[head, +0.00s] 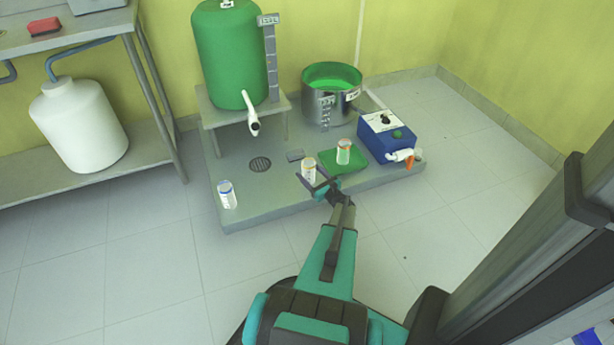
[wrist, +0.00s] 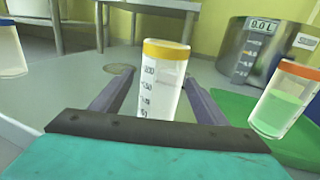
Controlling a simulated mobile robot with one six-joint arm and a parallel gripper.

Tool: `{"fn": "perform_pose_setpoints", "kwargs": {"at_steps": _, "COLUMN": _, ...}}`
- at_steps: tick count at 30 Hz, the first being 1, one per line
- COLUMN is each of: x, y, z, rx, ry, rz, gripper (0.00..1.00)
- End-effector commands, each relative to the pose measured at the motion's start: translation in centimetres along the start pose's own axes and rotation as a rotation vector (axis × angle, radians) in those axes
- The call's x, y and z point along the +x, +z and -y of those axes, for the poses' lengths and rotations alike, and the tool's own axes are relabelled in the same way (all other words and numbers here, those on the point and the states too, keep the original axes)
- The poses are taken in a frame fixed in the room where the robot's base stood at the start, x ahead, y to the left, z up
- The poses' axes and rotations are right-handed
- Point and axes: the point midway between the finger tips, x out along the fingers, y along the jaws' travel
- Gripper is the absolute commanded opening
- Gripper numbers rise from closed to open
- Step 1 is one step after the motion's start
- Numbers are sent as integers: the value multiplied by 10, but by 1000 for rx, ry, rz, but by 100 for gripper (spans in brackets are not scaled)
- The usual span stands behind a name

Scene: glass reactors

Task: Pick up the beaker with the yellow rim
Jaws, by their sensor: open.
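The beaker with the yellow rim (head: 308,168) stands upright on the grey platform, left of the green tray. In the wrist view this beaker (wrist: 162,88) is clear with dark graduation marks and looks empty. My gripper (head: 318,184) is open, and it also shows in the wrist view (wrist: 160,92) with one finger on each side of the beaker. I cannot tell whether either finger touches it. The beaker's base is hidden behind the gripper's body in the wrist view.
A beaker with an orange-red rim and green liquid (wrist: 283,98) stands close on the right, on the green tray (head: 357,161). A blue-rimmed beaker (head: 228,195) stands at the platform's left front. A blue device (head: 385,140), a steel pot (head: 322,104) and a green tank (head: 228,60) stand behind.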

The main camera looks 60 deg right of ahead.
Motion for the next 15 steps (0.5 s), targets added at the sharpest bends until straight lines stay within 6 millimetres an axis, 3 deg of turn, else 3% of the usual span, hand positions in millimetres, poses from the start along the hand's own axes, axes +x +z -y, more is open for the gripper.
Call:
{"fn": "perform_pose_setpoints", "kwargs": {"at_steps": 5, "x": 8, "y": -1, "z": 0, "rx": -1, "ry": 1, "rz": 0, "gripper": 67}}
{"fn": "perform_pose_setpoints", "kwargs": {"at_steps": 15, "x": 44, "y": -1, "z": 1, "rx": -1, "ry": 2, "rz": 1, "gripper": 67}}
